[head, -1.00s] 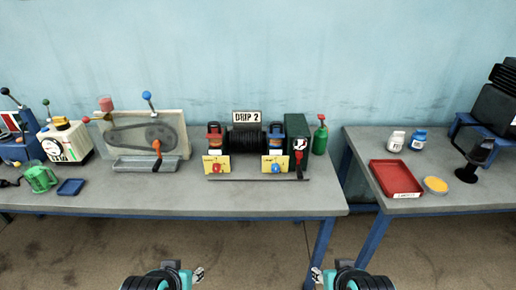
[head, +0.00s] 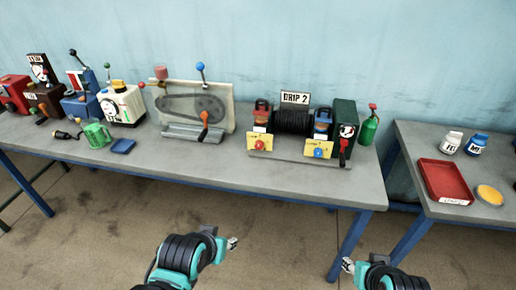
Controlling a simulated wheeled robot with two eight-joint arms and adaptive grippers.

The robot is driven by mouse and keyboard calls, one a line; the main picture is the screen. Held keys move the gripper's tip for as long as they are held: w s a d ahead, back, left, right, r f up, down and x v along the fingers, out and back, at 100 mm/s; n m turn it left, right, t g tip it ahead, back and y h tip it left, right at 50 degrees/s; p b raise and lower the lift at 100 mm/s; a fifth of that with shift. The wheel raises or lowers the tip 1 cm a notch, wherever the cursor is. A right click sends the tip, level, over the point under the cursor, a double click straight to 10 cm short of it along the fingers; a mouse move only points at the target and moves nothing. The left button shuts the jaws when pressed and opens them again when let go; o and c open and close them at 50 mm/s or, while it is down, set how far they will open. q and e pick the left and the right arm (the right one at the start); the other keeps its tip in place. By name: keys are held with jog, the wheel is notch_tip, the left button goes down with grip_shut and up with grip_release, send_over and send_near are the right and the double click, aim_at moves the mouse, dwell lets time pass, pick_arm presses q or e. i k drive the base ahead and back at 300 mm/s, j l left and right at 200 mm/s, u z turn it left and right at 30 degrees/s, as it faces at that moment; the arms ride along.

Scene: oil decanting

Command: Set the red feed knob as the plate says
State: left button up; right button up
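A drip unit with a dark ribbed drum (head: 293,121) stands on the long bench. The white plate (head: 295,97) above it reads "DRIP 2". The red knob (head: 259,145) sits on the left yellow card (head: 252,142), and a blue knob (head: 318,153) on the right yellow card (head: 327,147). The cards' small print and the knob setting are too small to read. My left gripper (head: 232,243) is in front of the bench, well below the red knob. My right gripper (head: 347,265) is lower right, apart from everything. Neither appears to touch an object; their fingers are too small to judge.
A green jug (head: 97,134) and blue tray (head: 123,146) are at left. The right table holds a red tray (head: 446,199). The bench front is clear.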

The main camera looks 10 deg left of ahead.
aim_at(259, 145)
jog(key=z, duration=0.45)
jog(key=i+j+z, duration=0.1)
jog(key=j+z, duration=1)
jog(key=j, duration=0.6)
jog(key=k+j+z, duration=0.1)
jog(key=j, duration=0.55)
jog(key=j+z, duration=0.1)
jog(key=j, duration=0.5)
jog(key=k, duration=0.05)
